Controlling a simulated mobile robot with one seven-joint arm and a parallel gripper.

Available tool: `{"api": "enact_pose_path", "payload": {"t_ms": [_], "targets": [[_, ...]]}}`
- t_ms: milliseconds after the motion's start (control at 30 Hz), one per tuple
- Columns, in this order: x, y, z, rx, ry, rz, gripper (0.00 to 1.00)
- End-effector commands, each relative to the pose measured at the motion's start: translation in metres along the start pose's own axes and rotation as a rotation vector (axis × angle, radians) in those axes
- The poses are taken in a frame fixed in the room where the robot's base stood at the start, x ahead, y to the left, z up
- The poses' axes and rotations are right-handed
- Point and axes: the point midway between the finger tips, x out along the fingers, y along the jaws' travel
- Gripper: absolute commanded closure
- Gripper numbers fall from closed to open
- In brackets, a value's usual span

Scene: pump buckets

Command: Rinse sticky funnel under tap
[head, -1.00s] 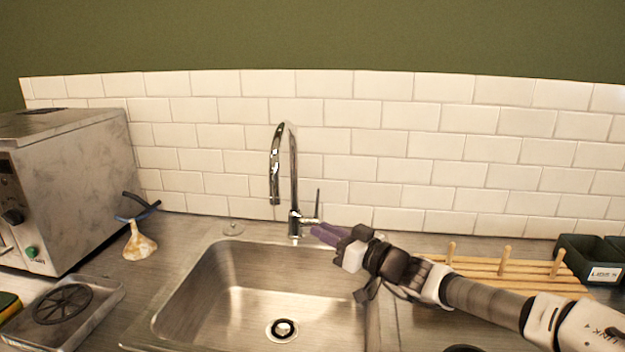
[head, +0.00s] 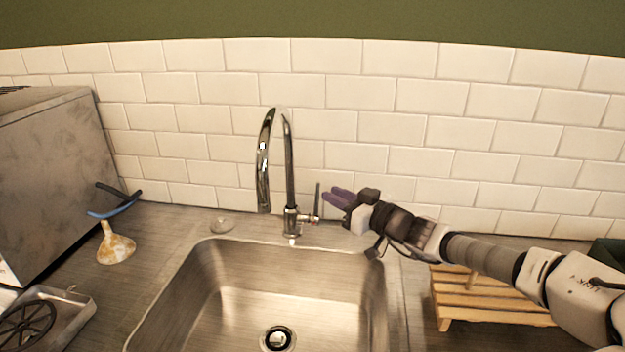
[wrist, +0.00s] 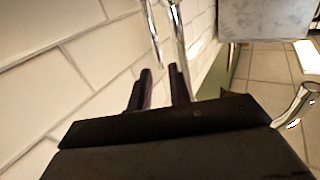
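My gripper (head: 330,198) has purple fingers pointing left, just right of the lever. In the wrist view the two fingers (wrist: 161,88) are apart with nothing between them, and the chrome tap (wrist: 178,35) shows beyond them. I cannot tell whether a finger touches the lever.
The steel sink (head: 200,300) is empty, with a drain at the bottom. A grey metal box (head: 50,180) and a tray (head: 75,315) stand at the left. A wooden rack (head: 470,300) lies under my arm at the right. Tiled wall (head: 400,100) closes the back.

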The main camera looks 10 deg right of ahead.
Motion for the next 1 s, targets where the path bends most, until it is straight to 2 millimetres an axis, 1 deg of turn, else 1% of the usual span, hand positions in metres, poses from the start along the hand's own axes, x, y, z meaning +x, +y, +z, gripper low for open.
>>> {"api": "enact_pose_path", "payload": {"t_ms": [33,200,300,400,567,800,933,967,1000], "targets": [[0.013,-0.002,-0.003,0.002,0.000,-0.004,0.81],[0.046,-0.001,-0.003,0.003,0.000,-0.003,0.81],[0.060,-0.001,-0.002,0.001,0.000,-0.002,0.81],[0.070,-0.001,-0.001,0.002,-0.001,-0.001,0.81],[0.076,0.000,0.000,0.001,-0.001,0.001,0.81],[0.076,0.000,0.001,0.001,-0.001,0.001,0.81],[0.076,0.000,0.001,0.001,-0.001,0.001,0.98],[0.076,0.000,0.001,0.001,-0.001,0.001,1.00],[0.076,0.000,0.000,0.001,-0.001,0.001,1.00]]}}
